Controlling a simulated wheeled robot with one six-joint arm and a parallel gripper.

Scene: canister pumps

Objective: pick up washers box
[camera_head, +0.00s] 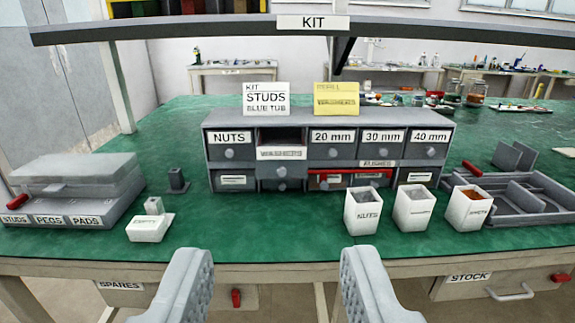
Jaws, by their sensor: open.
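A grey drawer cabinet (461,121) stands on the green bench top, beyond my gripper. Its second column has a label reading WASHERS (281,153), partly blurred, below a dark opening (280,136). A unit with a round knob under that label seems to stick out a little; I cannot tell how far. Three white open boxes stand at the cabinet's right front: one labelled NUTS (362,213), a middle one (413,211) with grey contents and an unclear label, and a right one (468,211) with brown-orange contents. My gripper (278,256) is open and empty at the bench's front edge.
A grey case (75,186) labelled STUDS, PEGS, PADS sits at left. A small white box (150,228) stands near the front. A grey divided tray (525,195) lies at right. The front middle of the bench is clear.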

